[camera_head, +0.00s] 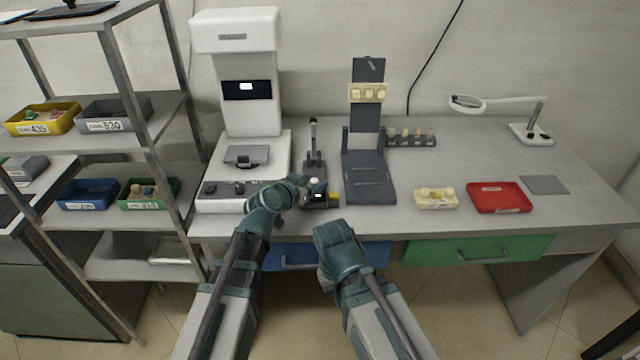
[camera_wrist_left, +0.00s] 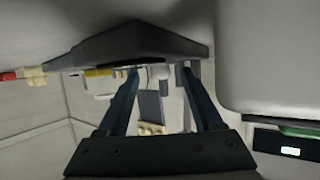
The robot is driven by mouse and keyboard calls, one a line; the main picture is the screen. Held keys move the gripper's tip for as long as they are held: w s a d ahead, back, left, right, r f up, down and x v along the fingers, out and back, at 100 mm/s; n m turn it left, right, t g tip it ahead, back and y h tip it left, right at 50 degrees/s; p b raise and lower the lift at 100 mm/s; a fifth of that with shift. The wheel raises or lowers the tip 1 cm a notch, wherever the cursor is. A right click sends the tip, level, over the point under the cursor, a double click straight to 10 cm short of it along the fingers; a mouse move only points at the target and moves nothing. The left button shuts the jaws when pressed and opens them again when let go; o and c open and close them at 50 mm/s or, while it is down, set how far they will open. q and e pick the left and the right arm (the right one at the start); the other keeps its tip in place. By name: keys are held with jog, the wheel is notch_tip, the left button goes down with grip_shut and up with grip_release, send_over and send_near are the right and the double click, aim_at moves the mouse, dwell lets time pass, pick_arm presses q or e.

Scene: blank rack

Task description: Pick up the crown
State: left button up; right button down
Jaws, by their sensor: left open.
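In the head view a small whitish spot (camera_head: 314,181) shows at the gripper. My right gripper (camera_head: 334,234) is lower, in front of the bench edge; its fingers are not clear.
A white machine (camera_head: 240,165) stands left of the device, and a grey stand (camera_head: 368,178) holding a cream tooth model (camera_head: 367,93) stands right. Further right are another tooth model (camera_head: 436,198) and a red tray (camera_head: 499,197).

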pick_arm(q)
jog(key=shift+s+a, duration=0.1)
jog(key=shift+a, duration=0.05)
jog(key=shift+c, duration=0.6)
grip_shut()
jog(key=shift+r, duration=0.15)
